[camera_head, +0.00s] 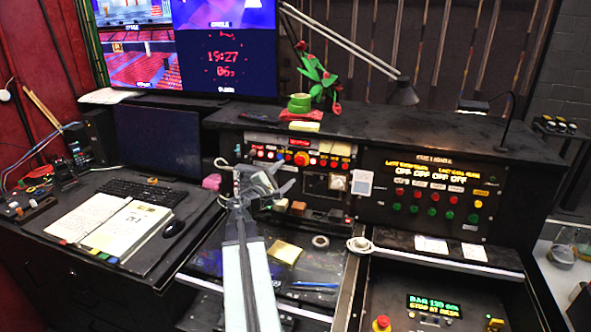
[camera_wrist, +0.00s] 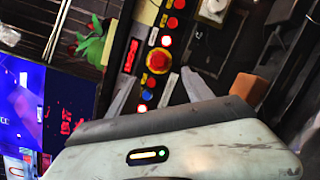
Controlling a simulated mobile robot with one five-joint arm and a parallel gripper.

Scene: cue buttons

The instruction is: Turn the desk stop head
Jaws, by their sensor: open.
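The desk stop head is a round red button on a yellow ring (camera_head: 302,158), set in the upper row of the desk's control panel in the head view. It also shows in the wrist view as a red knob with a yellow rim (camera_wrist: 158,60). My gripper (camera_head: 284,177) is open in front of that panel, a little below and left of the stop head. In the wrist view the stop head lies just beyond the gap between my two fingertips (camera_wrist: 158,76). Nothing is between the fingers, and contact with the head does not show.
Small lit buttons (camera_wrist: 166,41) line the same panel beside the stop head. A second red stop button (camera_head: 381,322) sits on the lower right panel. A keyboard and open binder lie left.

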